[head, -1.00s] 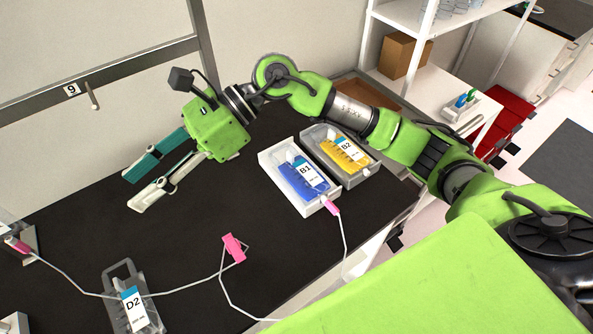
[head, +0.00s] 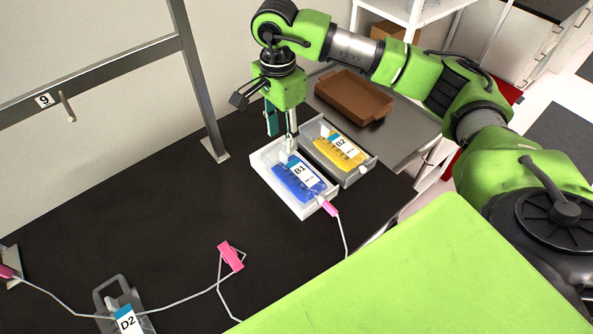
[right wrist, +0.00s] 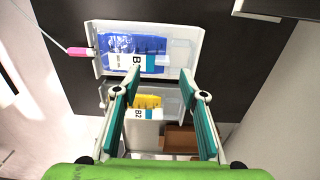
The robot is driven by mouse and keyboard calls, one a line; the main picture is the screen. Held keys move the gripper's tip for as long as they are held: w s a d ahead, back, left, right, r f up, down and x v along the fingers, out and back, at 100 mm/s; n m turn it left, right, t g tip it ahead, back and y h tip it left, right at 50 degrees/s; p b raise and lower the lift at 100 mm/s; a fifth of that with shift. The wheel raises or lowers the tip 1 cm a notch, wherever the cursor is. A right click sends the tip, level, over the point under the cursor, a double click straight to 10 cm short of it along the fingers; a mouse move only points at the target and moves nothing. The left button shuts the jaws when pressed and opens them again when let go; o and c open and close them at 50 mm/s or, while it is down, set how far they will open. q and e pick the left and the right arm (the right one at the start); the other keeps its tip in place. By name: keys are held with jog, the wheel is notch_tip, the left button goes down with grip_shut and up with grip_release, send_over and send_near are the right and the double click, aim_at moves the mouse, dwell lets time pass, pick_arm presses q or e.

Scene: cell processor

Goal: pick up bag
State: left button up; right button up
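The blue bag labelled B1 (head: 299,183) lies in a white tray (head: 257,172) on the black table, and it also shows at the top of the right wrist view (right wrist: 118,45). The yellow bag labelled B2 (head: 341,152) lies in a grey tray (head: 364,172) beside it, and part of it shows between the fingers in the right wrist view (right wrist: 146,101). My right gripper (head: 283,143) points down at the back end of the two trays. In the right wrist view its fingers (right wrist: 164,71) are apart with nothing held. My left gripper is not in view.
A bag labelled D2 (head: 126,319) lies at the lower left, with tubing and a pink clamp (head: 230,256) on the table. A pink-ended tube (head: 327,206) leaves B1. A brown tray (head: 353,97) lies behind the trays. A metal frame post (head: 201,90) stands at left.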

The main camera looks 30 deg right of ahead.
aim_at(283, 154)
jog(key=shift+f, duration=0.8)
jog(key=f+p, duration=0.1)
jog(key=f, duration=0.1)
jog(key=f+p, duration=0.2)
jog(key=shift+w+d+f, duration=0.2)
jog(key=shift+f, duration=0.5)
jog(key=shift+w, duration=0.1)
grip_shut()
